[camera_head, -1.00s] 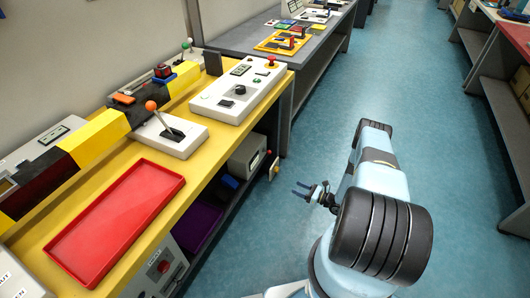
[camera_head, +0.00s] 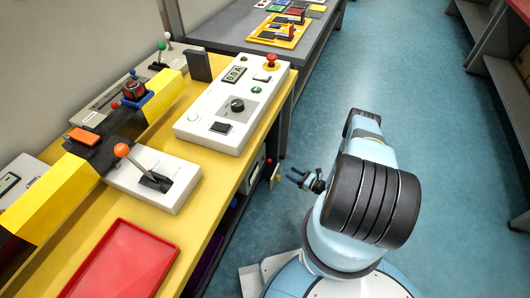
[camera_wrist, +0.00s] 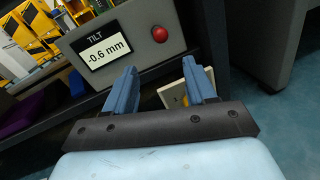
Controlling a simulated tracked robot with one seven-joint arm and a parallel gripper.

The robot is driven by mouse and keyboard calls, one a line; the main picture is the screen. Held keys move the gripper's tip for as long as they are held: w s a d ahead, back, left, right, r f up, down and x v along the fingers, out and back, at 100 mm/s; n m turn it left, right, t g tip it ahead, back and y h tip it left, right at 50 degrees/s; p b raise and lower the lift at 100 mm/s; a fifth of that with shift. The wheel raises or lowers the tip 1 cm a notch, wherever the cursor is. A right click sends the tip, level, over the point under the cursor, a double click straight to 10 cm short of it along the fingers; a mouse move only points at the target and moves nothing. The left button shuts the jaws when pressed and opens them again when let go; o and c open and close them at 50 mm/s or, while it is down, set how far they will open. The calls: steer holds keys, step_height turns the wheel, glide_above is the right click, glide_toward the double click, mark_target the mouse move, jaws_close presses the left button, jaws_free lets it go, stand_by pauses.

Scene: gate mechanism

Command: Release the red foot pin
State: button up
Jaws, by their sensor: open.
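No red foot pin can be made out clearly. A small pale plate (camera_head: 275,174) with a yellow part stands at the lower side of the yellow bench. In the wrist view the plate (camera_wrist: 170,95) is partly hidden behind my right finger, and any red part on it is hidden or too small to tell. My gripper (camera_head: 293,177) is open and empty, just right of the plate in the head view. In the wrist view its two blue fingers (camera_wrist: 158,72) point toward the shelf, with the plate beyond them.
A grey tilt gauge (camera_wrist: 125,40) reads -0.6 mm and has a red round button (camera_wrist: 160,34). The yellow bench (camera_head: 215,195) carries a white control panel (camera_head: 232,110), an orange-knobbed lever (camera_head: 122,150) and a red tray (camera_head: 122,265). The blue floor to the right is clear.

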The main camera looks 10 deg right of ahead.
mark_target(270, 160)
steer(key=x, duration=1.5)
steer(key=shift+w, duration=0.15)
steer(key=shift+c, duration=0.4)
steer(key=shift+d, duration=0.1)
jaws_close()
